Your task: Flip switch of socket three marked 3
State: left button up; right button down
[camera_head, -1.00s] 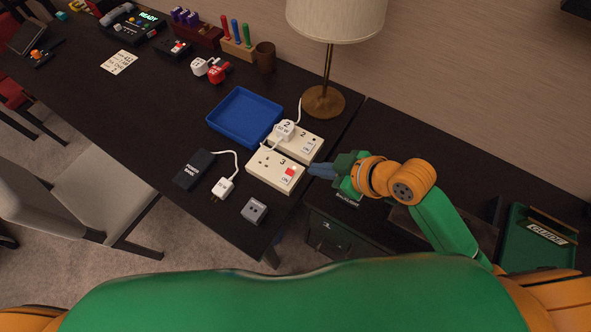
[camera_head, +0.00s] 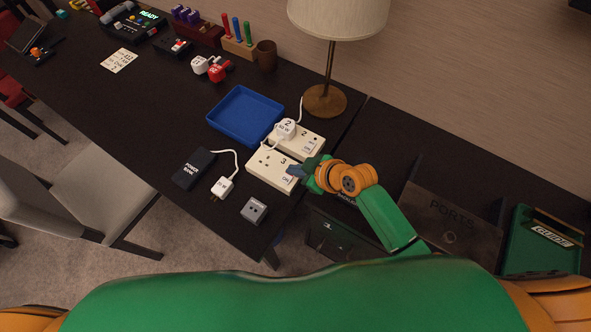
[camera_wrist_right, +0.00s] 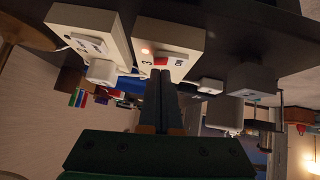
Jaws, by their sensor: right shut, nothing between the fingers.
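Socket three (camera_head: 262,168), a cream block marked 3, lies near the table's right end; it also shows in the wrist view (camera_wrist_right: 178,35). Its red switch (camera_wrist_right: 161,61) shows just beyond my fingertips in the wrist view, with a small glowing light beside it. In the head view my gripper covers the switch. My right gripper (camera_head: 296,170) is shut and empty, its tips at the switch end of the socket; it also shows in the wrist view (camera_wrist_right: 160,75). I cannot tell whether the tips touch the switch. My left gripper is not in view.
Socket two (camera_head: 307,142) with a white plug (camera_head: 285,128) stands right behind. A blue tray (camera_head: 245,115), a lamp (camera_head: 325,100), a power bank (camera_head: 194,168), a white charger (camera_head: 222,188) and a grey cube (camera_head: 254,210) are around it.

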jog(key=shift+f, duration=0.35)
jog(key=shift+w+d+f+b, duration=0.1)
jog(key=shift+d+f+b, duration=0.05)
jog(key=shift+f+b, duration=0.2)
jog(key=shift+r, duration=0.1)
jog(key=shift+s+a+p, duration=0.35)
jog(key=shift+s+p, duration=0.25)
jog(key=shift+p, duration=0.2)
jog(key=shift+s+a+r, duration=0.1)
jog(key=shift+a, duration=0.15)
